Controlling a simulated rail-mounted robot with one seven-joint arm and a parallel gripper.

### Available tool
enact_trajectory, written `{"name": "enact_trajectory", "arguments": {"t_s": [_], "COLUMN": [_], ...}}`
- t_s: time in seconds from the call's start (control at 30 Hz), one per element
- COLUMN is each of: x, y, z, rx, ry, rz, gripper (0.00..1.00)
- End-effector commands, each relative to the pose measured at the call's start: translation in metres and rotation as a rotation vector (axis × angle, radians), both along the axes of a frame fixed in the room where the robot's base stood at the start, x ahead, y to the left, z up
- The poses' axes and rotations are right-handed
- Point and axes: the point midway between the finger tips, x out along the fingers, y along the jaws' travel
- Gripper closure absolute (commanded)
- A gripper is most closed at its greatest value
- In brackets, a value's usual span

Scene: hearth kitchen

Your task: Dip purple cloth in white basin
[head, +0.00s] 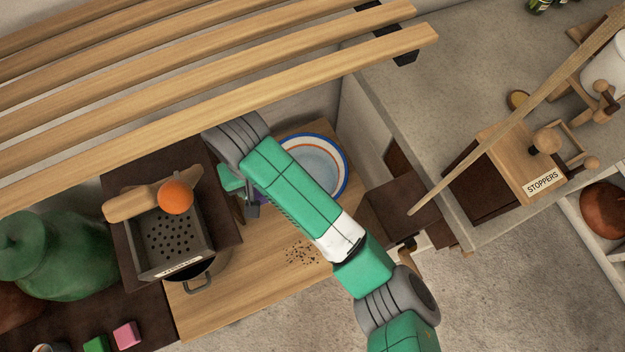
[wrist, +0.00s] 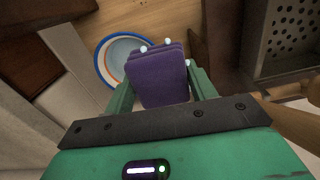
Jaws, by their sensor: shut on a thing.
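The purple cloth (wrist: 158,76) is a folded pad between the two fingers of my gripper (wrist: 162,92) in the wrist view. My gripper is shut on it. The white basin (wrist: 103,66), with a blue rim and an orange inner ring, shows behind the cloth and to its left, partly covered by it. In the head view the basin (head: 340,183) stands on the wooden worktop, and my arm hides its left part. My gripper (head: 250,204) is just left of the basin there, and only a sliver of purple shows beside it. I cannot tell the cloth's height above the worktop.
A dark perforated box (head: 142,252) with an orange ball (head: 175,197) stands left of my gripper. Dark specks (head: 301,252) lie on the bare worktop (head: 240,290). Wooden slats (head: 230,92) span the upper left. A STOPPERS box (head: 512,150) and a long stick (head: 480,147) are at right.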

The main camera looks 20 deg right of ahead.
Motion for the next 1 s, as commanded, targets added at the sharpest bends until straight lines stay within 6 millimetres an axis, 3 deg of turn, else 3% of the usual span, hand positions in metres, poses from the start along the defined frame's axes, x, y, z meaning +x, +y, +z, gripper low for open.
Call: {"name": "enact_trajectory", "arguments": {"t_s": [1.0], "x": [0.0], "y": [0.0], "z": [-0.062], "rx": [0.001], "ry": [0.0], "rz": [0.0], "gripper": [0.66]}}
